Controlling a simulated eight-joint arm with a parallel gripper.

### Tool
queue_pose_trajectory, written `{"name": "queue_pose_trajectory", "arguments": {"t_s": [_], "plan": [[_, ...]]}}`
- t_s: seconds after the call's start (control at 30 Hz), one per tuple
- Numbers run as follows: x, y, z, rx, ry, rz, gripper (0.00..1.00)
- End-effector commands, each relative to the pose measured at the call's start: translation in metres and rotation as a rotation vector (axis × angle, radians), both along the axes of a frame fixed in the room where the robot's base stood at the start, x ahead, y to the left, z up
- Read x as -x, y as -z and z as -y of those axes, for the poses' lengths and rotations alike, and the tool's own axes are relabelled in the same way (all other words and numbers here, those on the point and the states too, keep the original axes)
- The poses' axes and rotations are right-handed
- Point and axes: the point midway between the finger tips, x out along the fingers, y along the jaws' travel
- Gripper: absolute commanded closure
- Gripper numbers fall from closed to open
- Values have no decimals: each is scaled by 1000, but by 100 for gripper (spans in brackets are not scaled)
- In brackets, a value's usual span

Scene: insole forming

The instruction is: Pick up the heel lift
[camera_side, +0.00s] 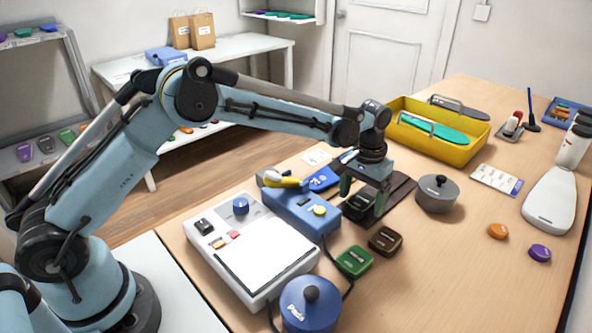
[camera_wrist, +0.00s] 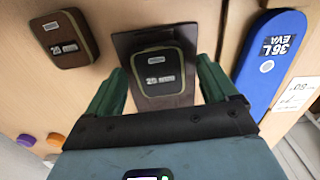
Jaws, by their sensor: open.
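A black, rounded block with an olive rim and a white label (camera_wrist: 160,74) lies on a dark brown sheet (camera_wrist: 123,42) in the wrist view. It looks like a heel lift, though its label is too small to read surely. My gripper (camera_wrist: 160,68) is open, with one green finger on each side of this block; I cannot tell whether they touch it. In the side view my gripper (camera_side: 362,198) points down over the dark block (camera_side: 356,208), which the fingers partly hide. A similar brown block (camera_side: 385,241) and a green block (camera_side: 354,262) lie in front, apart from the gripper.
A blue insole (camera_wrist: 270,62) lies right of the sheet in the wrist view. A blue box (camera_side: 300,212) and a white-topped machine (camera_side: 262,255) stand left of my gripper. A grey lidded pot (camera_side: 437,196) is close on the right. A yellow tray (camera_side: 452,150) holds insoles behind.

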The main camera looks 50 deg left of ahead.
Motion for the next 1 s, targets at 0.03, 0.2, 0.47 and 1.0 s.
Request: {"name": "queue_pose_trajectory", "arguments": {"t_s": [0.03, 0.2, 0.47, 1.0], "plan": [[0, 0, 0, 0, 0, 0, 14], [0, 0, 0, 0, 0, 0, 23], [0, 0, 0, 0, 0, 0, 63], [0, -16, 0, 0, 0, 0, 73]]}}
